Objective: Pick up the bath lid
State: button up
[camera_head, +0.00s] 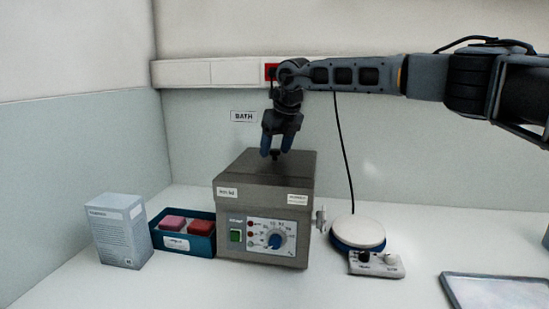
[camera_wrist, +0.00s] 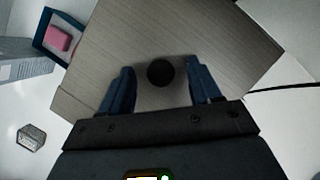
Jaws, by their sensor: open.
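The bath lid (camera_head: 252,170) is the grey top of the bath, a grey box with a dial and a green switch on its front. A dark round knob (camera_head: 275,153) stands up from the lid. In the wrist view the lid (camera_wrist: 215,40) fills the middle, and its black knob (camera_wrist: 160,72) lies between the two blue fingertips. My gripper (camera_head: 276,153) is open, pointing down just over the knob. In the wrist view both fingers of my gripper (camera_wrist: 160,85) are apart from the knob. The lid sits on the bath.
A blue tray (camera_head: 201,245) with a pink and a red block stands left of the bath, beside a grey-white carton (camera_head: 119,232). A round white-topped device (camera_head: 357,233) with a control box (camera_head: 376,263) stands to the right. A shallow tray (camera_head: 495,291) lies at front right. A black cable (camera_head: 344,150) hangs behind.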

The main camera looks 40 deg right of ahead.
aim_at(276, 151)
jog(key=shift+f, duration=0.15)
jog(key=shift+c, duration=0.3)
jog(key=c, duration=1)
jog(key=shift+r, duration=0.6)
notch_tip(276, 151, up, 2)
jog(key=shift+r+b, duration=0.15)
jog(key=shift+b, duration=0.45)
jog(key=s+d+r, duration=0.8)
jog(key=r, duration=0.1)
jog(key=shift+d+r+b, duration=0.2)
jog(key=shift+r+b, duration=0.1)
jog(key=shift+b, duration=0.05)
